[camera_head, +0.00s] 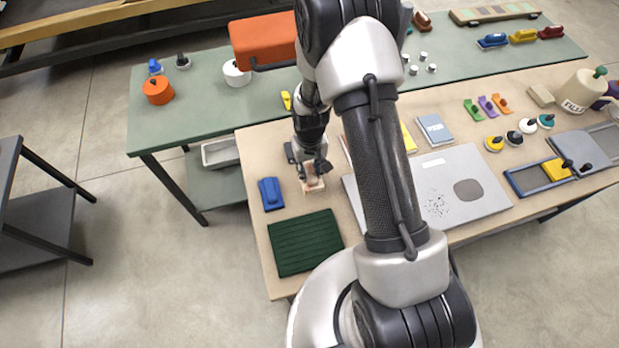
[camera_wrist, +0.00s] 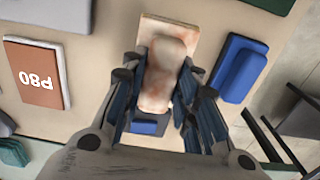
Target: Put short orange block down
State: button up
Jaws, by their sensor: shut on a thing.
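The block (camera_wrist: 165,52) in my gripper has a rounded handle, worn pale with orange-brown patches, on a flat light wooden sole. My gripper (camera_wrist: 164,84) is shut on the handle, one finger on each side. In the head view, my gripper (camera_head: 313,178) is low over the left part of the wooden bench (camera_head: 258,150), with the pale block (camera_head: 313,187) under it. I cannot tell whether the sole touches the bench. The block lies between a blue block (camera_head: 270,193) and a grey plate (camera_head: 470,205). My fingers cover part of the handle.
A dark green ribbed mat (camera_head: 305,242) lies in front of the block. The blue block (camera_wrist: 238,68) is close beside it. A brown P80 sheet (camera_wrist: 37,72) lies on the other side. A green bench (camera_head: 200,110) with an orange box (camera_head: 263,40) stands behind.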

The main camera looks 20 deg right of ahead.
aim_at(310, 178)
jog(key=shift+f, duration=2.4)
jog(key=shift+f+b, duration=0.1)
jog(key=shift+b, duration=0.3)
jog(key=o, duration=0.9)
jog(key=shift+f, duration=0.1)
jog(key=shift+o, duration=0.2)
